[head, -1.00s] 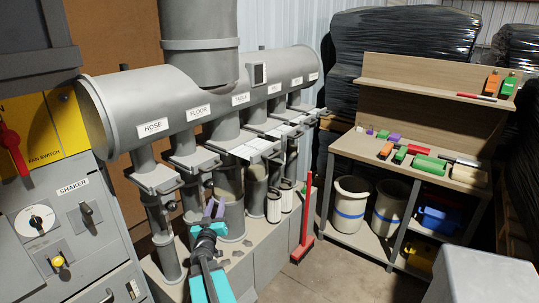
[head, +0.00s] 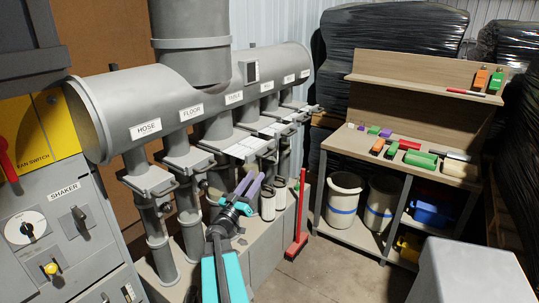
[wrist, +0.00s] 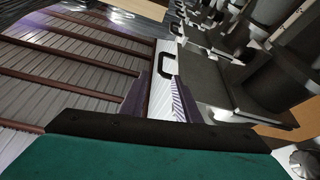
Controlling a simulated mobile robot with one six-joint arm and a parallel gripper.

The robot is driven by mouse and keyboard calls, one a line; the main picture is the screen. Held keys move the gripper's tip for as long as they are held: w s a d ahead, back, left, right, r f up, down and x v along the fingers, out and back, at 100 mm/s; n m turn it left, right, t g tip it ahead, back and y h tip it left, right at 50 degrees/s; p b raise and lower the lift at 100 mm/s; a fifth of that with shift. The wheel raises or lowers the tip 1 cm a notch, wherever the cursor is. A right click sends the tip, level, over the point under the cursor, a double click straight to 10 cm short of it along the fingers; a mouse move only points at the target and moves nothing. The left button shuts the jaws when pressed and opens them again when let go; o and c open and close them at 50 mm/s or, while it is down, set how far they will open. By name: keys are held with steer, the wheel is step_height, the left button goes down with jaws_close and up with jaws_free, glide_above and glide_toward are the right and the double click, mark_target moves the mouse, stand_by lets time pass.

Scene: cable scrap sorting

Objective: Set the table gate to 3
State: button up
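The pipe branch labelled TABLE (head: 234,98) is third from the left on the big grey duct. Under it is the table gate (head: 242,149), a flat slide plate with white scale markings; its numbers are too small to read. My gripper (head: 250,183) is below and in front of this gate, with its purple fingers pointing up. In the wrist view the fingers (wrist: 160,95) stand apart with nothing between them. A dark loop handle (wrist: 167,65) on a pale plate shows just beyond the fingertips; I cannot tell for certain that it is the table gate's.
Neighbouring gates are the hose gate (head: 148,181) and the floor gate (head: 188,160) at left, with more at right. A red broom (head: 299,225) stands right of my gripper.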

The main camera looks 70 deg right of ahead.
mark_target(270, 153)
steer(key=shift+p+x, duration=1.75)
steer(key=shift+x, duration=5.05)
steer(key=shift+a, duration=0.1)
jaws_close()
